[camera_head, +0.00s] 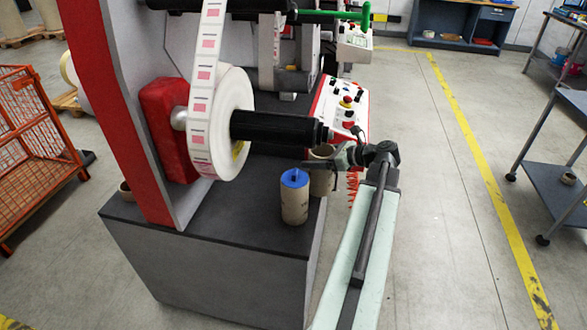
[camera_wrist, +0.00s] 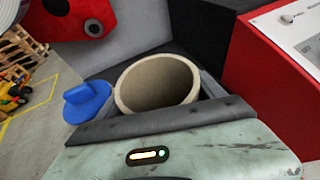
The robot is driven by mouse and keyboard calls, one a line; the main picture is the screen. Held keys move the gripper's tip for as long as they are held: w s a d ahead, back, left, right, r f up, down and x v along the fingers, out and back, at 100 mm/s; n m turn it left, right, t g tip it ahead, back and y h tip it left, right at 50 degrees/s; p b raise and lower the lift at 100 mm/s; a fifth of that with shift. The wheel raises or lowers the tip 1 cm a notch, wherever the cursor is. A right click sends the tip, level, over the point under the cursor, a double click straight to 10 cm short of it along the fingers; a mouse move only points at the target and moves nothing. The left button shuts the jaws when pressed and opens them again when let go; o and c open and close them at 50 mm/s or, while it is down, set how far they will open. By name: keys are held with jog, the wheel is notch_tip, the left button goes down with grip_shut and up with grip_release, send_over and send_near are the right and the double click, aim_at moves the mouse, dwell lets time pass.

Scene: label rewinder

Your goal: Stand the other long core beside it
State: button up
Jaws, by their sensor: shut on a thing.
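A long brown cardboard core with a blue plug in its top (camera_head: 294,200) stands upright on the dark machine deck (camera_head: 240,225), near its front right corner. The other long core (camera_head: 320,180) is upright just behind and right of it, partly hidden by it. My gripper (camera_head: 325,162) is shut on this second core near its top. In the wrist view the held core (camera_wrist: 157,82) shows its open round mouth between my jaws, and the blue plug (camera_wrist: 88,102) is close on its left. I cannot tell whether the held core's bottom touches the deck.
The black spindle (camera_head: 275,127) with the label roll (camera_head: 235,120) juts out above the cores. A red and white control panel (camera_head: 340,105) is behind them. A short core (camera_head: 124,192) lies at the deck's left. The deck's right edge is close to the held core.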

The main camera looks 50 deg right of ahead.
aim_at(326, 159)
jog(key=f+b+x, duration=0.1)
jog(key=b+x, duration=0.3)
jog(key=x, duration=0.4)
jog(key=shift+s+f, duration=0.2)
jog(key=shift+f, duration=0.05)
jog(key=o, duration=2.1)
jog(key=shift+r, duration=0.2)
jog(key=p+v, duration=0.4)
jog(key=v, duration=0.7)
jog(key=shift+s+r+p, duration=0.15)
jog(key=shift+s+p, duration=0.05)
jog(key=shift+p, duration=0.1)
jog(key=shift+s+d, duration=0.1)
jog(key=shift+s, duration=0.3)
